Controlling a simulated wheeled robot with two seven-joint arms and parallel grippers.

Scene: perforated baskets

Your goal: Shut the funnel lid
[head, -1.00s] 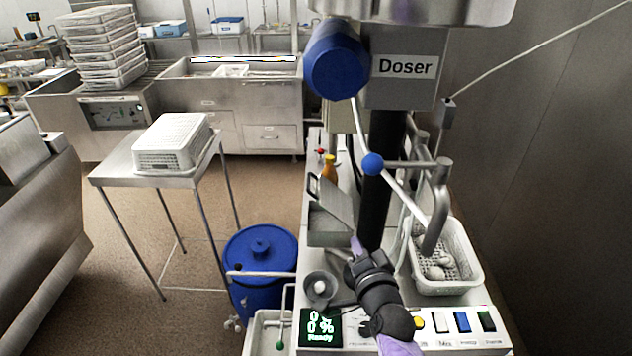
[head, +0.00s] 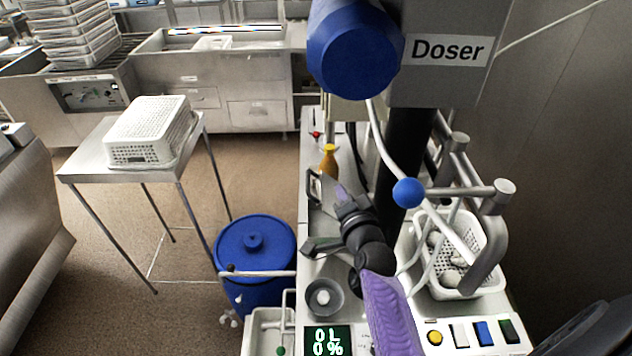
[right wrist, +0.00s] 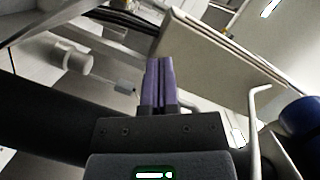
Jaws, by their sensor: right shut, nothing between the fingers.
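The metal funnel (head: 318,245) stands on the white bench left of the black column in the head view, partly hidden by my right arm. A raised, tilted metal plate with a dark handle, which looks like its lid (head: 316,187), shows behind my gripper. My right gripper (head: 343,192) is shut and empty, with its purple fingers close to that plate; I cannot tell whether they touch. In the right wrist view the shut fingers (right wrist: 159,82) point at a large pale panel (right wrist: 215,60), possibly the lid. My left gripper is not in view.
A blue lever ball (head: 408,192) and bent rods hang just right of my arm. A white perforated basket (head: 487,272) with pale lumps stands right. A yellow bottle (head: 329,158) is behind the funnel. A small grey bowl (head: 324,297) sits in front, and a blue barrel (head: 255,290) stands left.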

